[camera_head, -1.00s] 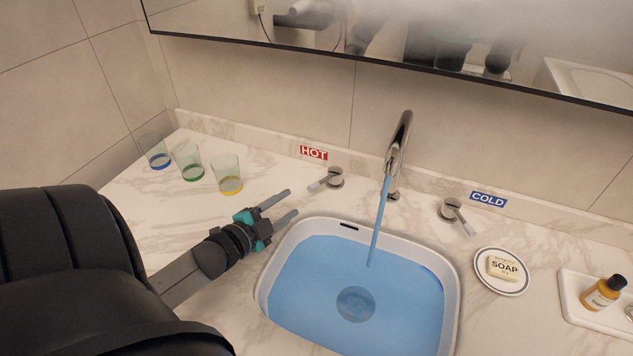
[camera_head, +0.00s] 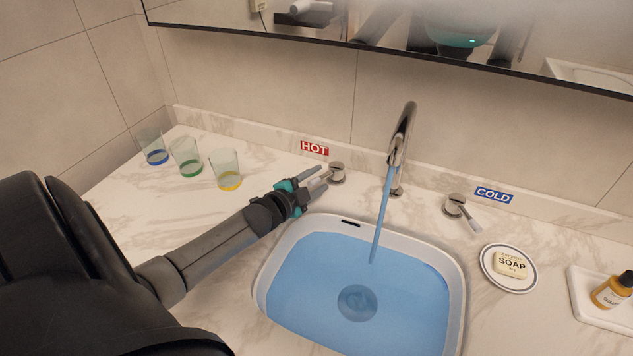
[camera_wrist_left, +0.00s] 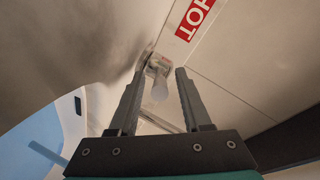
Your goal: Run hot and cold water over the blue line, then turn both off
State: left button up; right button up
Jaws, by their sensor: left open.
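The hot handle (camera_head: 336,173) stands left of the faucet under the red HOT label (camera_head: 314,147). Its white lever points left and toward my left gripper (camera_head: 319,179). That gripper is open, with its fingers at the lever; in the left wrist view the white lever (camera_wrist_left: 160,89) shows between the fingertips (camera_wrist_left: 157,72). Blue water (camera_head: 382,215) runs from the faucet (camera_head: 401,137) into the sink (camera_head: 458,292), which holds blue water. The cold handle (camera_head: 454,205) stands right of the faucet by the blue COLD label (camera_head: 493,195), its lever pointing right and toward the front. My right gripper is not in view.
Three glasses with blue (camera_head: 152,147), green (camera_head: 186,157) and yellow (camera_head: 226,170) bands stand on the counter at left. A soap dish (camera_head: 509,281) with soap and a tray (camera_head: 597,316) with a bottle are at right. A mirror (camera_head: 400,30) hangs above.

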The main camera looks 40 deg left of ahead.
pick_arm(q)
jog(key=shift+c, duration=0.3)
grip_shut()
dwell(1.2)
